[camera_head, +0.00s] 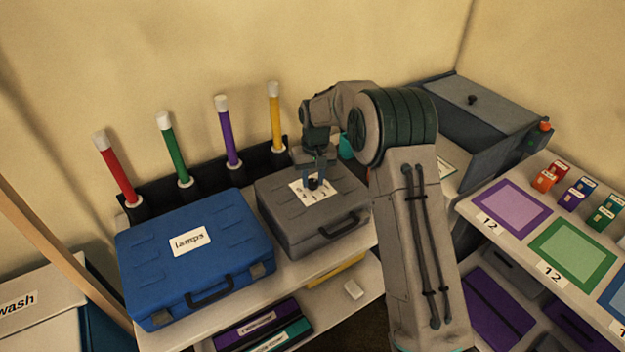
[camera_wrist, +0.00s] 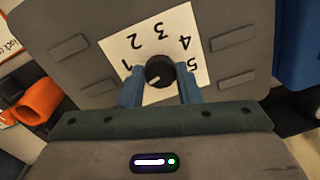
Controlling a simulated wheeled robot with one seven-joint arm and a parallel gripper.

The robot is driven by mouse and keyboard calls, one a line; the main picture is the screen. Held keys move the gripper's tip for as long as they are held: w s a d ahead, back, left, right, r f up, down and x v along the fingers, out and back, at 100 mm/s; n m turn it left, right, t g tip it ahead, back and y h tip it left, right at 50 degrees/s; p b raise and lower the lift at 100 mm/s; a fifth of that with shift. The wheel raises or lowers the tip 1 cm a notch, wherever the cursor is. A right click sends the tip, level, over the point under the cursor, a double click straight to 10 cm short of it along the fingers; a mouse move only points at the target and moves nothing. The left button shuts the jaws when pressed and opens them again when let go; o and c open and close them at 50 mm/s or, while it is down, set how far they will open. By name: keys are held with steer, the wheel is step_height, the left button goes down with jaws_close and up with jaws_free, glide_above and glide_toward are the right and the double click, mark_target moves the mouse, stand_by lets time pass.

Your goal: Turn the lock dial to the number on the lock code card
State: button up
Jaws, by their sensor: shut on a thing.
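The lock dial (camera_wrist: 160,70) is a small black knob on a white number plate (camera_wrist: 173,23) on the grey case (camera_head: 281,208). The plate shows the numbers 1 to 5 around the dial. A pale mark on the knob points to the lower left in the wrist view, on the side of the 1. My gripper (camera_head: 314,184) reaches down from above, its blue fingers shut on the dial. A card with partly cut-off "lock" lettering (camera_wrist: 11,45) shows at the left edge of the wrist view. I cannot read a number on it.
A blue case (camera_head: 230,270) labelled "lamps" stands left of the grey case. Red, green, purple and yellow tubes stand behind. A dark chest (camera_head: 490,105) is at the back right. A shelf with coloured mats (camera_head: 507,208) is at the right. An orange object (camera_wrist: 38,101) lies near the card.

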steer(key=m+b, duration=0.1)
steer(key=m, duration=0.2)
steer(key=shift+b, duration=0.3)
steer(key=m+b, duration=0.1)
steer(key=m, duration=0.4)
steer(key=shift+a, duration=0.1)
steer(key=m, duration=0.4)
steer(key=shift+m+t, duration=0.3)
steer(key=shift+m, duration=1.7)
steer(key=o, duration=1)
steer(key=shift+c, duration=0.2)
